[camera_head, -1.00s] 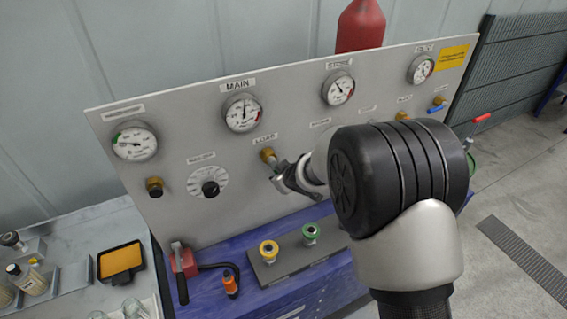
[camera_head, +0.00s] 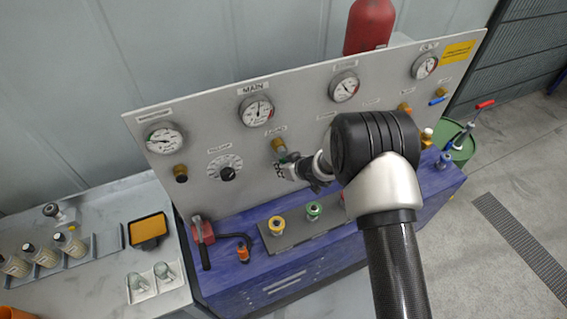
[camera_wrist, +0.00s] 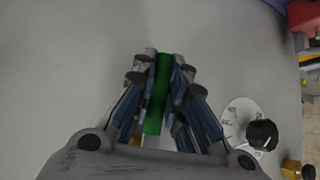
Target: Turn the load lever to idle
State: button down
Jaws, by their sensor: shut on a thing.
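The load lever shows in the wrist view as a green handle (camera_wrist: 157,95) between my fingers. My gripper (camera_wrist: 160,75) is shut on it, with a finger on each side. In the head view my gripper (camera_head: 290,166) is at the panel, just below the brass fitting (camera_head: 279,144) under the load label (camera_head: 275,131). There my fingers and wrist hide most of the lever, and its exact angle is hard to tell.
The grey panel (camera_head: 235,205) carries several gauges, including the main gauge (camera_head: 256,111), and a black dial (camera_head: 227,173) left of my gripper. Below stand a yellow-topped part (camera_head: 276,225), a green-topped part (camera_head: 314,210) and a red clamp-like tool (camera_head: 203,230) on the blue bench.

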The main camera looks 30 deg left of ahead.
jog(key=shift+s, duration=0.1)
dwell(0.3)
jog(key=c, duration=1.6)
grip_release()
jog(key=shift+a, duration=0.1)
jog(key=shift+d+r, duration=0.3)
jog(key=v, duration=1.1)
jog(key=shift+s+d, duration=0.1)
jog(key=shift+s, duration=0.05)
